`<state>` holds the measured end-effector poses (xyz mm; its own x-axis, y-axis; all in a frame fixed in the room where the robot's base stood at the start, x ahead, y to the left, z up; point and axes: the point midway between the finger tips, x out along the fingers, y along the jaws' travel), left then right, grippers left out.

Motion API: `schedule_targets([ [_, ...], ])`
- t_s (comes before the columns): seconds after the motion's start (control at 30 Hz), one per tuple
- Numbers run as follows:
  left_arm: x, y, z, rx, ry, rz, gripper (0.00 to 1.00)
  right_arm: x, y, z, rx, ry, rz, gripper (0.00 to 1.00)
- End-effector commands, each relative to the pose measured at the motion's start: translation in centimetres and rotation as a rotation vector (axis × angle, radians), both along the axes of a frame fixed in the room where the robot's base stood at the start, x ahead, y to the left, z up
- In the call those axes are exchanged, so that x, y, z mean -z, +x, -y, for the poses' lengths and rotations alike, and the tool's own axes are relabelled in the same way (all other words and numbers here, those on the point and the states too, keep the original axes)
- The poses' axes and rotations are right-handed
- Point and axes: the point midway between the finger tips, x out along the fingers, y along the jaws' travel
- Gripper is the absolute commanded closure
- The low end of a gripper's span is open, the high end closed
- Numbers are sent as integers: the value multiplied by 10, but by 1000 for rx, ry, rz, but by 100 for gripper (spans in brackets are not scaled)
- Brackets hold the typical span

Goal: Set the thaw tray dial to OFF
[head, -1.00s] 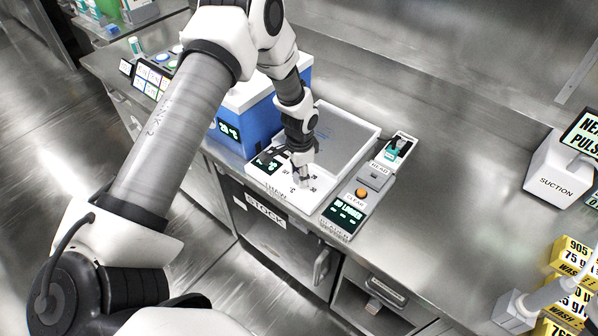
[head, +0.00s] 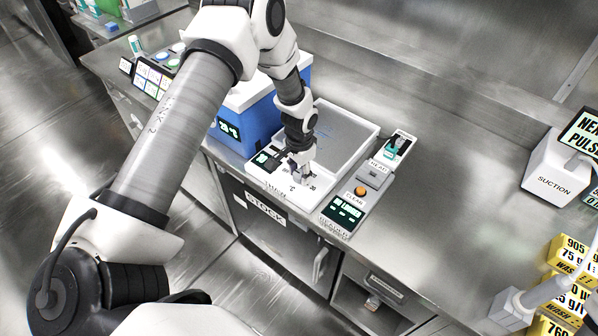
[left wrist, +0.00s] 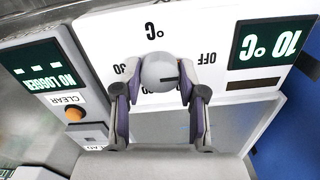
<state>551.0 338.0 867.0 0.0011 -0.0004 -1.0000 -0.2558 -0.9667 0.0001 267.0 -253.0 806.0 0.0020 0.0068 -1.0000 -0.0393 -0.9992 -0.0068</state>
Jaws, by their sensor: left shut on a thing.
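The thaw tray (head: 345,130) is a white box with a grey plate, on the steel bench. Its white front panel (left wrist: 100,25) carries a round grey dial (left wrist: 160,68) with a dark pointer mark. The mark points to the right in the left wrist view, near the OFF label (left wrist: 207,58) but not clearly at it. The tray's display (left wrist: 268,42) reads 10 °C. My left gripper (head: 300,177) is over the panel. Its fingers are shut on the dial from both sides in the left wrist view (left wrist: 159,80). My right gripper is not seen.
A blue box (head: 258,115) with a white lid stands left of the tray. A narrow device with an orange CLEAR button (head: 360,191) stands close on its right. Bare bench lies further right, before a white SUCTION unit (head: 553,175) and yellow-labelled items (head: 567,255).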

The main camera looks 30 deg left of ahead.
Motion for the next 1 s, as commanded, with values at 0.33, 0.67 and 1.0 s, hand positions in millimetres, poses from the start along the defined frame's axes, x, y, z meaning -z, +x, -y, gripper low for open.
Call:
schedule_targets([
  [0.33, 1, 0, 0, 0, 0, 0, 34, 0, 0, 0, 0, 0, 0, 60],
  [0.67, -38, 2, 0, 1, -1, 4, 34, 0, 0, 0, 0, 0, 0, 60],
  [1.0, -112, 2, 1, 1, 0, 1, 34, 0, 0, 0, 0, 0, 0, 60],
])
